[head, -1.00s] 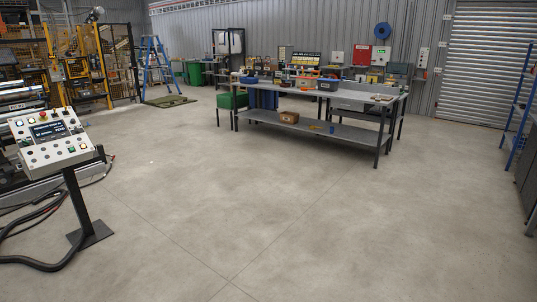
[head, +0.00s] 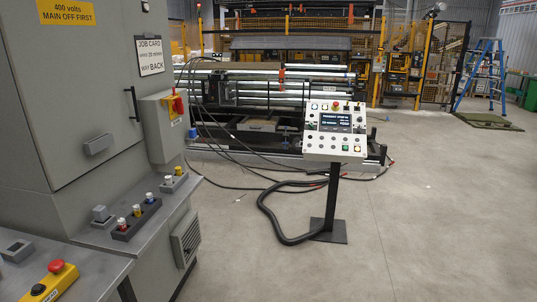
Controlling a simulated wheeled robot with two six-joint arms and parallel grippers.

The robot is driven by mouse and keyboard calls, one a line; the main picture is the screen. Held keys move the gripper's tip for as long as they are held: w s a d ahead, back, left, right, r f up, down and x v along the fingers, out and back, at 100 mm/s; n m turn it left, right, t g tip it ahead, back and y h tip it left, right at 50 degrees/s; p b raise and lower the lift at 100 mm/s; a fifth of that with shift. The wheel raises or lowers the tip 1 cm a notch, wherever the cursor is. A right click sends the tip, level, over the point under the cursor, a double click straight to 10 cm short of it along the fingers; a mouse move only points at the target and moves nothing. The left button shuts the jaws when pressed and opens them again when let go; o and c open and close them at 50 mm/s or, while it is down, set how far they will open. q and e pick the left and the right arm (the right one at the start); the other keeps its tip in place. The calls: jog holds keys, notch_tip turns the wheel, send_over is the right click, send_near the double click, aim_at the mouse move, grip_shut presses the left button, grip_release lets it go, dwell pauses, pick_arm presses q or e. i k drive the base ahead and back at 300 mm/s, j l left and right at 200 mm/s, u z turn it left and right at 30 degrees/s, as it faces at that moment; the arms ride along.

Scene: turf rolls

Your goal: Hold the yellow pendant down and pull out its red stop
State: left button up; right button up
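The yellow pendant (head: 50,284) lies on a grey bench top (head: 100,268) at the bottom left of the head view. Its near end is cut off by the picture's lower edge. The round red stop (head: 56,266) sits on its upper face at the far end. Whether the stop is pushed in or out is too small to tell. Neither of my grippers shows in the view, and nothing is touching the pendant.
A tall grey cabinet (head: 70,110) with a red and yellow switch (head: 175,104) stands behind the bench. A dark block with coloured knobs (head: 137,218) is on a ledge. A control panel on a post (head: 334,132) stands mid-view, hoses beside it. Open floor lies right.

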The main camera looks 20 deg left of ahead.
aim_at(56, 266)
jog(key=i+u, duration=0.15)
jog(key=u, duration=0.3)
jog(key=i+u, duration=0.15)
jog(key=u, duration=0.3)
jog(key=i+l+u, duration=0.1)
jog(key=u, duration=0.35)
jog(key=i+l+u, duration=0.15)
jog(key=u, duration=0.3)
jog(key=i+l+u, duration=0.15)
jog(key=u, duration=0.3)
jog(key=i+l+u, duration=0.2)
jog(key=u, duration=0.15)
jog(key=i+l+u, duration=0.15)
jog(key=u, duration=0.2)
jog(key=i+l+u, duration=0.15)
jog(key=l+u, duration=0.2)
